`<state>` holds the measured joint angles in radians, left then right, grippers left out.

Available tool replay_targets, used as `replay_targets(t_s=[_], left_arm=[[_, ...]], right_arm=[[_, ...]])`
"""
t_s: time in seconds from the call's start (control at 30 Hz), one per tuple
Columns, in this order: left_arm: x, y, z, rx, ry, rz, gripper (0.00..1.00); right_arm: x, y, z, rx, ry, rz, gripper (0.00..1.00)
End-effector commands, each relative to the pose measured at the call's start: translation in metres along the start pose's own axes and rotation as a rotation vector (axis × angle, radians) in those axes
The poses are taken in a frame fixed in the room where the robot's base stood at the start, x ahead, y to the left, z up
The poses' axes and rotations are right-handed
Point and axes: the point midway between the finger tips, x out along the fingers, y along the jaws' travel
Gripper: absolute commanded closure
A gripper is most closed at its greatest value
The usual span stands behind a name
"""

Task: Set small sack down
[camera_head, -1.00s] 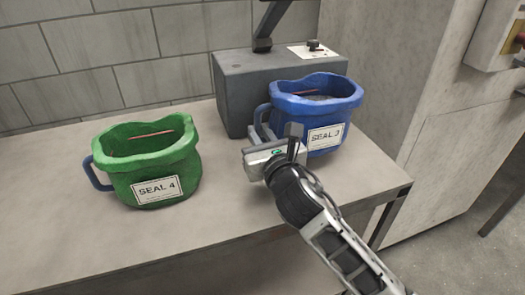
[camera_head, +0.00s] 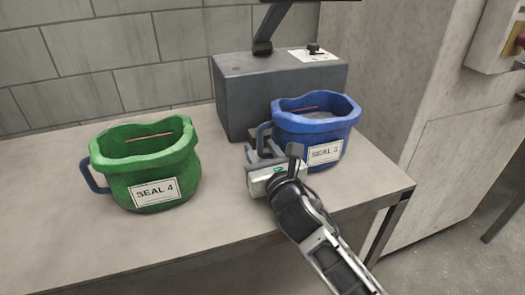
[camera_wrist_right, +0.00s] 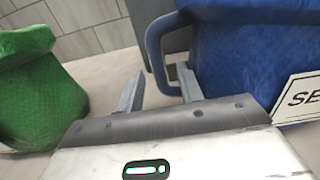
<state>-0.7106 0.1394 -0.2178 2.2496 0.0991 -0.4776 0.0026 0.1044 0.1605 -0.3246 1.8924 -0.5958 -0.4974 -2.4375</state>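The small blue sack (camera_head: 340,136), labelled SEAL 3, stands upright on the table at the right in the head view, in front of the grey box. Its loop handle (camera_head: 263,136) faces left. My right gripper (camera_head: 264,153) is at the handle side, low over the table. In the right wrist view its two fingers (camera_wrist_right: 158,88) are spread apart with nothing clamped between them; the blue sack (camera_wrist_right: 240,60) and its handle (camera_wrist_right: 152,42) are just beyond and to the right. The sack's lower left is hidden behind the gripper. My left gripper is out of view.
A green sack (camera_head: 160,166), labelled SEAL 4, stands on the table (camera_head: 80,250) at the left. A grey box (camera_head: 235,95) with a post stands behind the blue sack. The table's right edge is close to the blue sack. The front left of the table is clear.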

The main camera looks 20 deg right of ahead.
Motion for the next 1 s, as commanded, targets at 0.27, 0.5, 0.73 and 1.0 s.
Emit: replay_targets(t_s=[0.27,0.5,0.73,1.0], left_arm=[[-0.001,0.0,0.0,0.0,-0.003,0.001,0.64],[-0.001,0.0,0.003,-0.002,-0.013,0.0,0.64],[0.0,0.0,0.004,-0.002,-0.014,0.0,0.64],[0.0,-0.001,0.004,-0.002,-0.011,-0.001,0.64]], right_arm=[[-0.001,0.0,0.003,0.002,0.0,0.0,0.63],[-0.041,0.0,0.001,-0.001,0.003,0.002,0.63],[-0.09,0.0,0.001,0.001,0.003,0.0,0.63],[-0.118,0.0,0.002,0.001,0.001,0.0,0.63]])
